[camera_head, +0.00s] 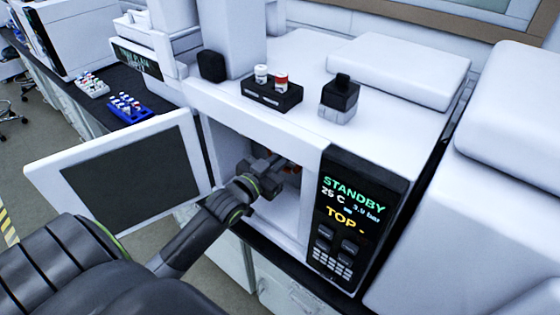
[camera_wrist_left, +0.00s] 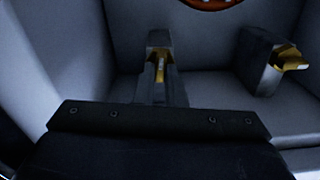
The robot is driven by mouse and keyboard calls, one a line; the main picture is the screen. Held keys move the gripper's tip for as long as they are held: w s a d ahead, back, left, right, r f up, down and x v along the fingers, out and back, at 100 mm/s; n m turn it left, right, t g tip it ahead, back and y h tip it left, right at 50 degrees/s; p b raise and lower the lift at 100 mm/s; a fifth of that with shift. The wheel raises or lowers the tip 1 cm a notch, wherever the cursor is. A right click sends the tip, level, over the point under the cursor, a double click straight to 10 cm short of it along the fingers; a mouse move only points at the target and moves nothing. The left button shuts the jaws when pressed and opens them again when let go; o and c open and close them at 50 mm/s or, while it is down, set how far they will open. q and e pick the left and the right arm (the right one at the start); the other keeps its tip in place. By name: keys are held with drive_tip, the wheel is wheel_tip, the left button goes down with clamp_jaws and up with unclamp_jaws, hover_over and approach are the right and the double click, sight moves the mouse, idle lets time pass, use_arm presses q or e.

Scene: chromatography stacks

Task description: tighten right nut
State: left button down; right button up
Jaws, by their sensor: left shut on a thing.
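My left gripper (camera_head: 262,177) reaches into the open compartment (camera_head: 212,140) of the white instrument. In the left wrist view its jaws (camera_wrist_left: 160,62) are shut on a narrow brass-coloured piece (camera_wrist_left: 160,72), apparently the right nut. The fingers hide most of it, so its seating cannot be told. A grey block with a brass-coloured part (camera_wrist_left: 268,62) stands apart to the right in that view. My right gripper is in neither view.
The compartment door (camera_head: 115,165) stands open at left. A control panel (camera_head: 350,220) reading STANDBY and TOP borders the opening at right. An orange ring (camera_wrist_left: 212,4) shows at the wrist view's top edge.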

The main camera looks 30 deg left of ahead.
use_arm(q)
drive_tip(key=shift+d+f+m+b, duration=0.1)
drive_tip(key=shift+f+m+b, duration=0.1)
drive_tip(key=shift+m+b, duration=2.95)
drive_tip(key=shift+d+f+m+b, duration=0.15)
drive_tip(key=shift+m+b, duration=1.2)
drive_tip(key=shift+m, duration=3.6)
drive_tip(key=shift+a, duration=0.1)
drive_tip(key=c, duration=1.5)
unclamp_jaws()
drive_tip(key=shift+s, duration=0.15)
